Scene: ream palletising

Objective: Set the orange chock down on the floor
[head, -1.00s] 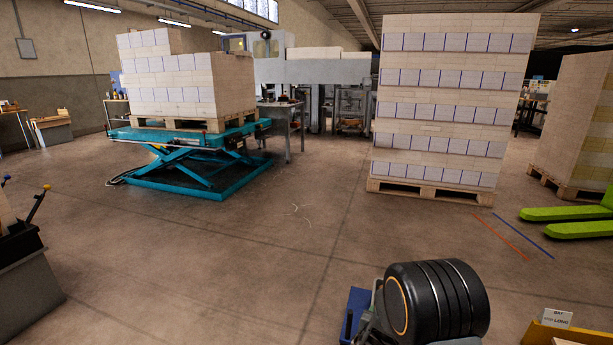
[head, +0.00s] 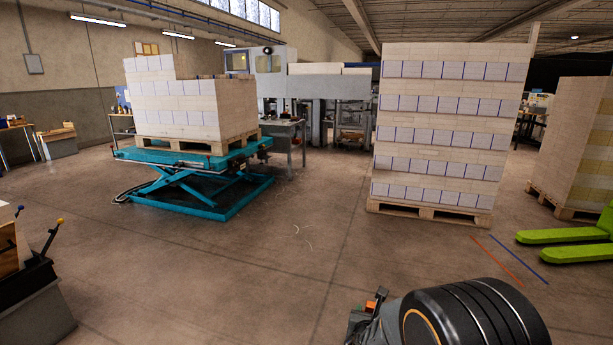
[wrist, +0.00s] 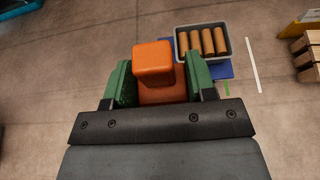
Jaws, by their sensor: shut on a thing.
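The orange chock (wrist: 153,62) is between the green-padded fingers of my gripper (wrist: 158,84) in the wrist view. The fingers are shut on it, one on each side. Its raised block points to the top of the picture; its lower part is partly hidden by the gripper body. In the head view a small piece of the orange chock (head: 381,293) shows beside my dark wrist at the bottom. Brown floor (wrist: 60,60) shows around the chock in the wrist view. I cannot tell how high the chock is above it.
A grey bin (wrist: 232,54) of brown rolls lies close to the right finger, over something blue. Slatted wood (wrist: 309,50) is at the right edge. A teal lift table (head: 195,180), a tall ream stack (head: 447,130) and green forks (head: 560,236) stand farther off. Mid floor is clear.

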